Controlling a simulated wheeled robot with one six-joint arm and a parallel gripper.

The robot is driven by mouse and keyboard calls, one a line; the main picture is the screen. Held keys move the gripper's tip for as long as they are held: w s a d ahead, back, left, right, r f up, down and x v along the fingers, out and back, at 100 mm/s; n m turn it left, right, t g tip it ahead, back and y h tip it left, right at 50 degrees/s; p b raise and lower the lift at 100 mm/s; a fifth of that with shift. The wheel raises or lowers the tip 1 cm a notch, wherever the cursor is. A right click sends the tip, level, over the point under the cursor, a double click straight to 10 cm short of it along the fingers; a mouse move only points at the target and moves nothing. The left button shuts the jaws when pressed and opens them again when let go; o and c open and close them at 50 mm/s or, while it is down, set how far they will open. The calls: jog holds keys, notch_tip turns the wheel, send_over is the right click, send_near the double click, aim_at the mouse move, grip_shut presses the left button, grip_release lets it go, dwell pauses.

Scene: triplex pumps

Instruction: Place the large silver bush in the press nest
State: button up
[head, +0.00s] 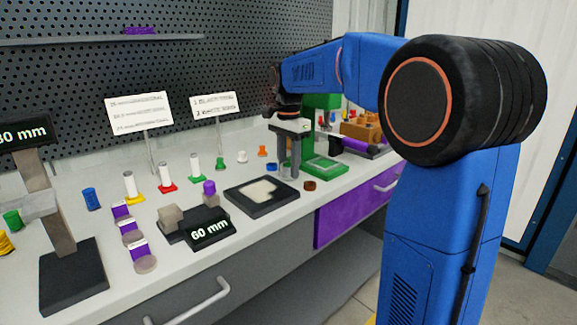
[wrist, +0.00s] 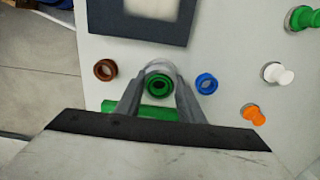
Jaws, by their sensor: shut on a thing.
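The large silver bush (wrist: 160,68) shows as a pale rounded rim between my fingertips in the wrist view. My gripper (wrist: 160,82) is shut on it. A dark green ring (wrist: 158,87) shows within or just below that rim; I cannot tell which. In the head view my gripper (head: 289,170) points down over the bench, just left of the green press (head: 325,166), between a blue bush (head: 271,167) and a brown bush (head: 310,185). My gripper partly hides the press, and its nest cannot be made out.
The blue bush (wrist: 206,83) and brown bush (wrist: 105,69) flank my fingers closely. A black-framed pad (head: 283,200) lies in front. A purple-and-black fixture (head: 370,148) lies right of the press.

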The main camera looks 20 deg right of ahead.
jog(key=shift+f, duration=0.1)
jog(key=o, duration=1.3)
jog(key=shift+c, duration=0.2)
notch_tip(320, 180, up, 12)
